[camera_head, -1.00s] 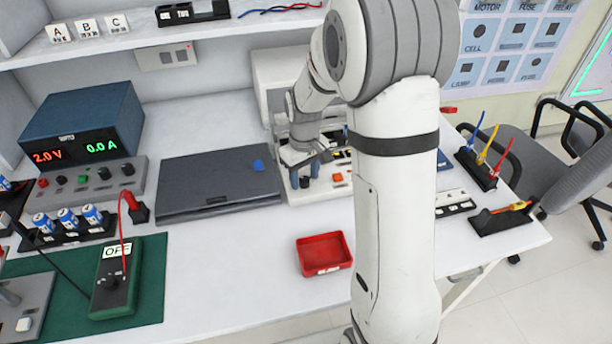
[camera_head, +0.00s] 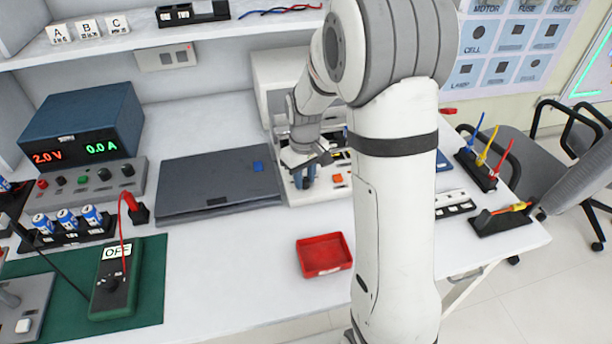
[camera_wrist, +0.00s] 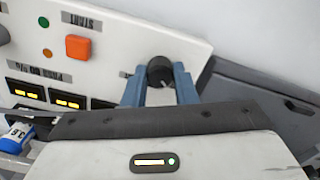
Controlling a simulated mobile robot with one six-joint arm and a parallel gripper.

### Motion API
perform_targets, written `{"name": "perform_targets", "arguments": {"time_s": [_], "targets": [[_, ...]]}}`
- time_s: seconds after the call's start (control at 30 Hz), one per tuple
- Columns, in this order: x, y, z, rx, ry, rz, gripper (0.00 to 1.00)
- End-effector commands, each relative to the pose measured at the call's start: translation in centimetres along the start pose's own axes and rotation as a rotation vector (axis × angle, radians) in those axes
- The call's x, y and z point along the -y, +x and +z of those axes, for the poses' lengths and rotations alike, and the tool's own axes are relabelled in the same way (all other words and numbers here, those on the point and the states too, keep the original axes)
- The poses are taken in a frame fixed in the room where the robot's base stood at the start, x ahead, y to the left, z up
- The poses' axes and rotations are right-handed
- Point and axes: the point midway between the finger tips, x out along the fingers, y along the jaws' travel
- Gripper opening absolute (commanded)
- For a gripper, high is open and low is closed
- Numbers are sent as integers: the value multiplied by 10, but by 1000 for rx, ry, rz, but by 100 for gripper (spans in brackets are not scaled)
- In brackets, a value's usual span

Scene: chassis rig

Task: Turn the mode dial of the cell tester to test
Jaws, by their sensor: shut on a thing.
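The cell tester (camera_head: 338,190) is a pale machine with a white front panel, behind my arm in the head view. In the wrist view its panel (camera_wrist: 130,35) shows lit displays, an orange button and a dark round dial (camera_wrist: 159,70). My gripper (camera_wrist: 160,84) has its blue fingers on both sides of the dial, shut on it. A white pointer mark shows at the dial's lower side, but its setting label is hidden. In the head view my gripper (camera_head: 304,178) is over the left part of the panel.
A dark closed laptop-like case (camera_head: 215,183) lies left of the tester. A red tray (camera_head: 323,254) stands in front. In the wrist view a blue-white cell (camera_wrist: 17,135) sits at the left. The bench between case and tray is clear.

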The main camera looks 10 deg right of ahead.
Motion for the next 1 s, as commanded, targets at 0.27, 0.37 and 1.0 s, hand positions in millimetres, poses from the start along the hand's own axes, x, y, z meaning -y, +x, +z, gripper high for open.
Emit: {"name": "perform_targets", "arguments": {"time_s": [0.27, 0.37, 1.0], "targets": [[0, -1, -1, -1, 86, 2, 2], [1, -1, -1, -1, 152, 2, 2], [1, -1, -2, -4, 686, 1, 2]]}}
